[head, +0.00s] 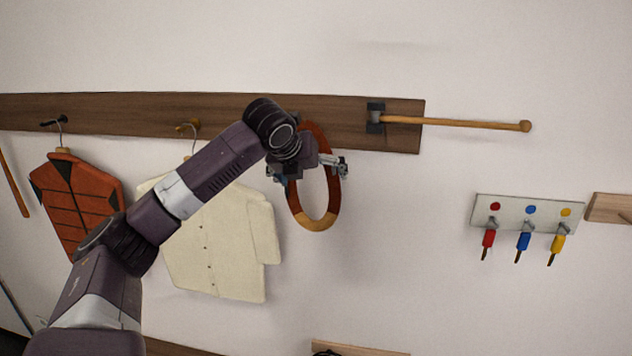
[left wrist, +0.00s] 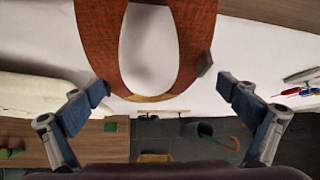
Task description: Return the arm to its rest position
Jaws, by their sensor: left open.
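My left arm reaches in from the lower left in the head view. Its gripper (head: 312,172) is in front of the wall, at the oval ring. The ring (head: 317,222) is red-brown with a pale wooden bottom and hangs below the wooden rail; my gripper hides part of its upper left. In the left wrist view the ring (left wrist: 196,30) fills the top middle. There the open fingers (left wrist: 165,90) stand apart on either side of the ring's lower end, with nothing seen held between them. My right gripper is in neither view.
The wooden rail (head: 222,107) carries a red jacket (head: 78,200) and a cream jacket (head: 222,250) on hangers. A wooden stick (head: 460,123) juts right from a black holder. A key plate (head: 512,212) hangs at right. Bare wall (head: 400,260) lies between ring and plate.

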